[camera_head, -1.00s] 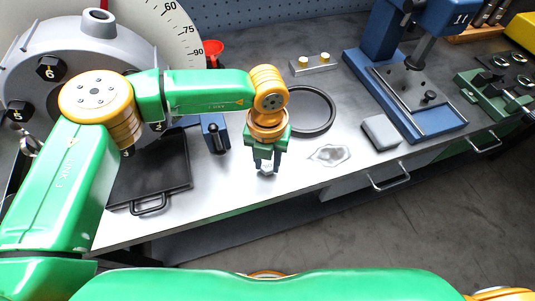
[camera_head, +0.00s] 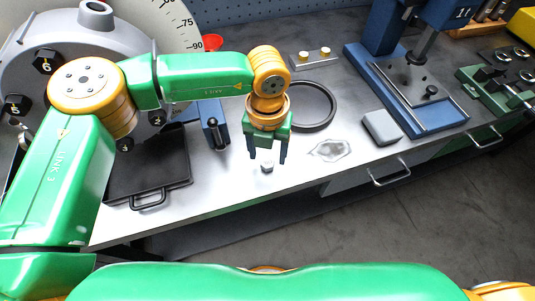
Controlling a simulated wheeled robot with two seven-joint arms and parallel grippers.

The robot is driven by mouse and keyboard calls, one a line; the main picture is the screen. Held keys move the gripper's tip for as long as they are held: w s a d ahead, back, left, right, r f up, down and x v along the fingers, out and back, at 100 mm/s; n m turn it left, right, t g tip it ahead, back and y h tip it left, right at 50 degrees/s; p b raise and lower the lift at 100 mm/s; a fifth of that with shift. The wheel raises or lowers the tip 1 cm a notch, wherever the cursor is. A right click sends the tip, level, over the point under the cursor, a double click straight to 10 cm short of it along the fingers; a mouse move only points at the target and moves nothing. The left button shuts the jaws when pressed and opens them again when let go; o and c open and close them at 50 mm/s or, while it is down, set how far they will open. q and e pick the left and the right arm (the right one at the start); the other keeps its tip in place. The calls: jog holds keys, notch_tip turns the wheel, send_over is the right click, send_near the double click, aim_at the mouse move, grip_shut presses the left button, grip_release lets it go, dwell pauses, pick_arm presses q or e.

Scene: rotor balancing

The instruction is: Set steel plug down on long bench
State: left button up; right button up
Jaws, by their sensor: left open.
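The steel plug (camera_head: 267,167) is a small silvery piece on the long bench (camera_head: 226,188), near its front edge. It appears to stand on the bench surface. My left gripper (camera_head: 267,157) is open, with its two dark fingers pointing down. The fingers are spread to either side of the plug, a little above and behind it in the picture, with a gap between. My right gripper is not in view.
A black tray with a handle (camera_head: 150,180) lies left of the gripper. A black ring (camera_head: 329,118), a shiny flat patch (camera_head: 330,150) and a grey block (camera_head: 382,127) lie to the right. A blue press (camera_head: 440,118) stands farther right. Bare bench surrounds the plug.

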aim_at(268, 163)
pick_arm(q)
notch_tip(268, 163, up, 10)
jog(key=b, duration=0.1)
jog(key=shift+r, duration=0.15)
